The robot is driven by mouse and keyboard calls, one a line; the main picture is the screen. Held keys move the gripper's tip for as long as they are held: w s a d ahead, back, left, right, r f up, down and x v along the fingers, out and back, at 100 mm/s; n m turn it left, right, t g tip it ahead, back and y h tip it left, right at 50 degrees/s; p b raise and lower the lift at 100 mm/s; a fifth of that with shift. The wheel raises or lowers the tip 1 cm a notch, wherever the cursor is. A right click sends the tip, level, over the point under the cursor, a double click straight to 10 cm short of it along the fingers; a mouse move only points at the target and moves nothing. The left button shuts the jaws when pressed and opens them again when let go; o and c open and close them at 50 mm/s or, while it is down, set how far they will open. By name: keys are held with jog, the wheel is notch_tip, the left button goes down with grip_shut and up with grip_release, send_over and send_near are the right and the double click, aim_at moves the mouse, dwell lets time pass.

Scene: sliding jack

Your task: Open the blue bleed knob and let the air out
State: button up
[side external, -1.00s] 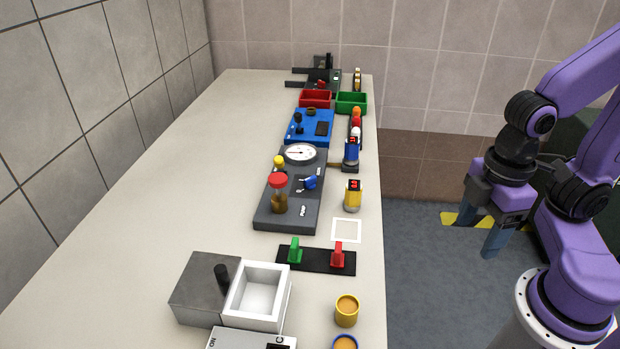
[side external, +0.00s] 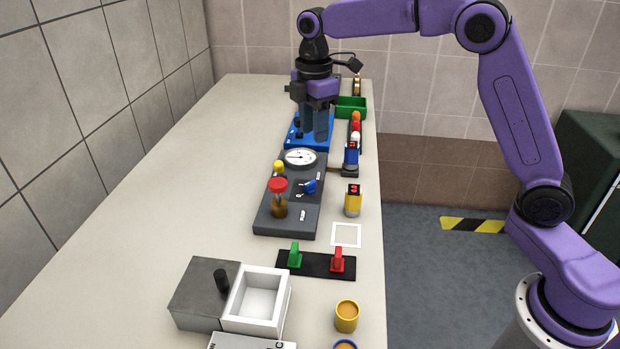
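The blue bleed knob (side external: 309,186) sits on the right side of the dark grey pump block (side external: 288,227), beside a jar with a red lid (side external: 278,196). A round white gauge (side external: 300,158) is at the block's far end, and a yellow cap (side external: 279,167) stands at its left edge. My gripper (side external: 315,138) points down over the blue panel (side external: 297,143), beyond the gauge and apart from the knob. Its two fingers appear spread with a gap between them. Whether they touch the blue panel I cannot tell.
A green bin (side external: 351,107) is behind. Nearer are green and red levers (side external: 316,264), a white box (side external: 257,299) and a yellow cup (side external: 346,316). The table's left side is clear.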

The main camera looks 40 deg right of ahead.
send_over(310, 182)
jog(key=shift+n, duration=0.4)
notch_tip(310, 182, down, 18)
jog(key=shift+c, duration=0.3)
jog(key=shift+s, duration=0.1)
grip_shut()
